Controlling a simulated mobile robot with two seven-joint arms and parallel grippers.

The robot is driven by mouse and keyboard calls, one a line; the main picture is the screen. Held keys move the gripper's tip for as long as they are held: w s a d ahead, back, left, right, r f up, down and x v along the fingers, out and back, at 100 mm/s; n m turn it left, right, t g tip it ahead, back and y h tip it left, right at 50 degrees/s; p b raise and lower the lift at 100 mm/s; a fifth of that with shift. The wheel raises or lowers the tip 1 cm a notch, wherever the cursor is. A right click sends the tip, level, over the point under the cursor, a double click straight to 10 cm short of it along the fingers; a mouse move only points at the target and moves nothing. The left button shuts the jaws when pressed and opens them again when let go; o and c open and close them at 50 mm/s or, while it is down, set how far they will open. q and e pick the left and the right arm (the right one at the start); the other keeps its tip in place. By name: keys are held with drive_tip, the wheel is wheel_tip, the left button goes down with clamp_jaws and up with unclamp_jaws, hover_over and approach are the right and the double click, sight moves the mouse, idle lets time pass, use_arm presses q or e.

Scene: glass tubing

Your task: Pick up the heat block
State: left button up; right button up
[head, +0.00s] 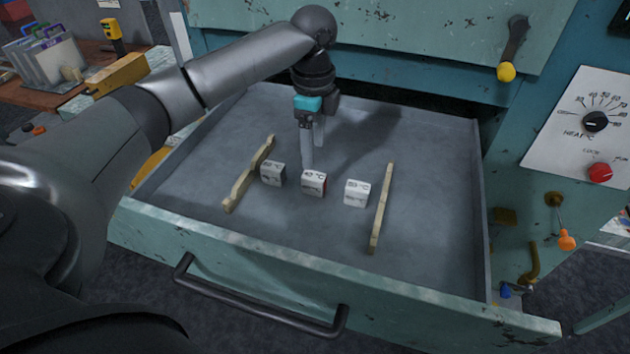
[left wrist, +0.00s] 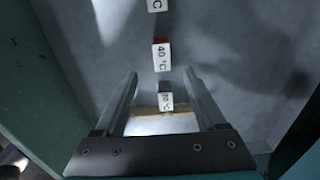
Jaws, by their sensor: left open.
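Three small pale blocks marked in °C stand in a row in the open drawer. The middle block (head: 313,184) has a red side and reads 40 °C in the left wrist view (left wrist: 161,57). The left block (head: 272,174) and the right block (head: 356,193) have markings too small to read surely. My left gripper (head: 307,165) is open and points down, just behind the middle block in the head view. In the left wrist view its fingertips (left wrist: 160,73) lie either side of the row, near the middle block. The fingers hold nothing. My right gripper is out of view.
Two wooden strips, left (head: 249,173) and right (head: 381,208), flank the row. The drawer's front wall (head: 300,270) and side walls bound a mostly bare grey floor. The teal cabinet (head: 400,65) stands behind, with a heat dial panel (head: 588,125) at right.

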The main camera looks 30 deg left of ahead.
sight(314, 176)
use_arm(q)
wheel_tip(314, 176, down, 9)
drive_tip(key=shift+w+a+f, duration=0.1)
drive_tip(key=shift+w, duration=0.05)
idle(0.4)
drive_tip(key=shift+c, duration=0.2)
clamp_jaws()
idle(0.4)
